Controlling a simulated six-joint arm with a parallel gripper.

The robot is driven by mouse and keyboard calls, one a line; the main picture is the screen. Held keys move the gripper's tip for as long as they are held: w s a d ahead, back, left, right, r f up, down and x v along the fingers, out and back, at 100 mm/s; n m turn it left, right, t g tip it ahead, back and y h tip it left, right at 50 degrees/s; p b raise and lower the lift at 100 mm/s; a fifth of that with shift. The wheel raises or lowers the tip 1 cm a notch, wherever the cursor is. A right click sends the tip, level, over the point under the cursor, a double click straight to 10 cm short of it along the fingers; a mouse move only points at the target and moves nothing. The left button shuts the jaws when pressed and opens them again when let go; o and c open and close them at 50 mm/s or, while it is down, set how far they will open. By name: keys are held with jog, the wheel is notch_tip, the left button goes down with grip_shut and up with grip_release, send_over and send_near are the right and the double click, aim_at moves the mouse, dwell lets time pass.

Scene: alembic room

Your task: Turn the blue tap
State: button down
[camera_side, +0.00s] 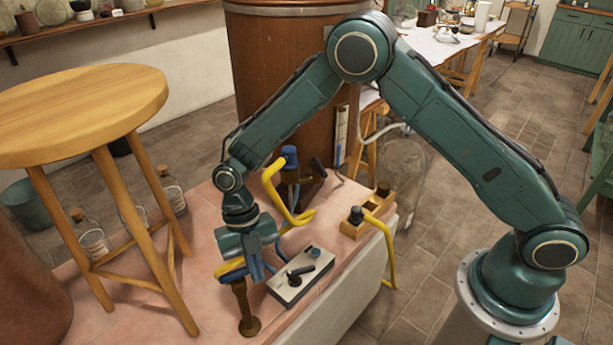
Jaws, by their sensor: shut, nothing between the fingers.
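A blue tap cap (289,154) tops a fitting with a bent yellow pipe (279,194) behind my gripper, at the middle of the pink bench. My gripper (262,271) points down in front of it, apart from the cap, with its fingers shut and empty. The fingers are close to the left end of a grey box (296,281) with a dark lever and a small blue knob on top. I cannot tell whether they touch it.
A brown post (245,310) with a yellow part (230,268) stands beside my gripper. A wooden block (368,208) with another yellow pipe (388,250) is at the bench's right edge. A wooden stool (80,110) and bottles (90,238) are left; a large brown cylinder (270,80) stands behind.

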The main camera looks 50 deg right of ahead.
jog(key=shift+w+d+f, duration=0.1)
jog(key=shift+w+d, duration=0.1)
jog(key=shift+w, duration=0.3)
jog(key=shift+n, duration=0.3)
jog(key=shift+w+d+n, duration=0.45)
jog(key=shift+w+n, duration=0.05)
jog(key=shift+w, duration=0.2)
jog(key=shift+s, duration=0.2)
notch_tip(320, 180, up, 10)
dwell(1.0)
